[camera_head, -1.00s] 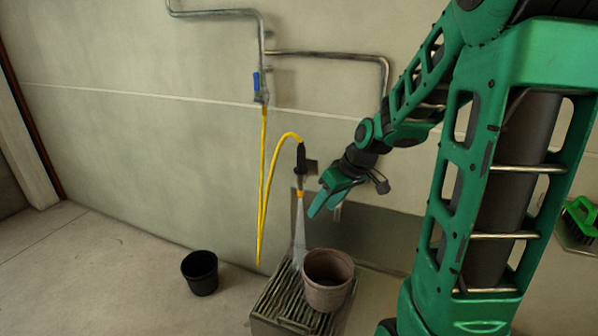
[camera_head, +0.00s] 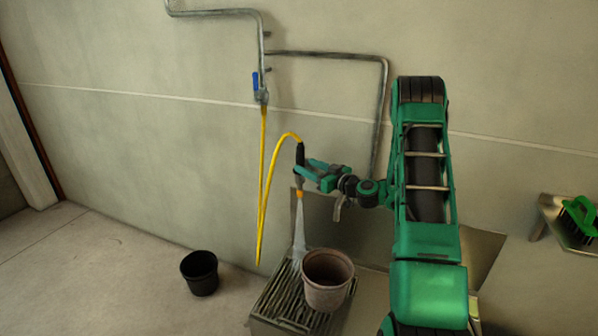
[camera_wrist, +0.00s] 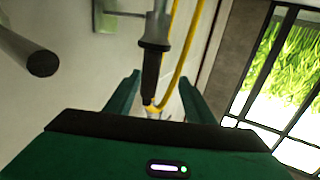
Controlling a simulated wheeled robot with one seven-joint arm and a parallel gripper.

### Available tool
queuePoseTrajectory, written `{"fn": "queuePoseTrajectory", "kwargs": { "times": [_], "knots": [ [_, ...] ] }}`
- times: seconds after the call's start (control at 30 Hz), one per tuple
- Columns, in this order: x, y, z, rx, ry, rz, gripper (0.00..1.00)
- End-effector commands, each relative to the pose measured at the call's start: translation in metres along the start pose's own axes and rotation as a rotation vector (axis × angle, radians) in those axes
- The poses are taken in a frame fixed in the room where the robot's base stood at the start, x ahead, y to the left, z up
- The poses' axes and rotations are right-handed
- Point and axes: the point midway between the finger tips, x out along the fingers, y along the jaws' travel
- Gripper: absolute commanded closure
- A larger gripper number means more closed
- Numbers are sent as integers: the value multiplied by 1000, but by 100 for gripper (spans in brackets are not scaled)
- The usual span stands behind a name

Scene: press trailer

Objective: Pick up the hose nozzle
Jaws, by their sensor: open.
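The hose nozzle (camera_head: 300,168) is black with an orange tip and hangs upright at the wall, at the end of a yellow hose (camera_head: 266,185). Water sprays down from it. In the wrist view the dark nozzle (camera_wrist: 151,75) lies between the finger lines of my gripper (camera_wrist: 156,92). My gripper (camera_head: 307,169) is open and reaches the nozzle from the right in the head view. Its green fingers stand on either side of the nozzle, with gaps visible in the wrist view. The nozzle's holder is mostly hidden behind my gripper.
A brown pot (camera_head: 327,283) stands on a slatted grate (camera_head: 283,300) below the nozzle. A black pot (camera_head: 200,275) is on the floor to the left. A blue-handled tap (camera_head: 260,90) and metal pipes (camera_head: 330,55) run along the wall. A green brush (camera_head: 579,217) lies on a shelf at right.

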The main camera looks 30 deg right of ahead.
Motion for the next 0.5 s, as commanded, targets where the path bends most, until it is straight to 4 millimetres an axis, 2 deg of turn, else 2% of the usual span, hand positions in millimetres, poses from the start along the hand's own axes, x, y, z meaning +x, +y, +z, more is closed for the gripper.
{"fn": "queuePoseTrajectory", "kwargs": {
  "times": [0.17, 0.5],
  "knots": [
    [1, 11, 4, 8, 30, 31, 51],
    [37, 12, 2, 5, 31, 29, 51]
  ]
}}
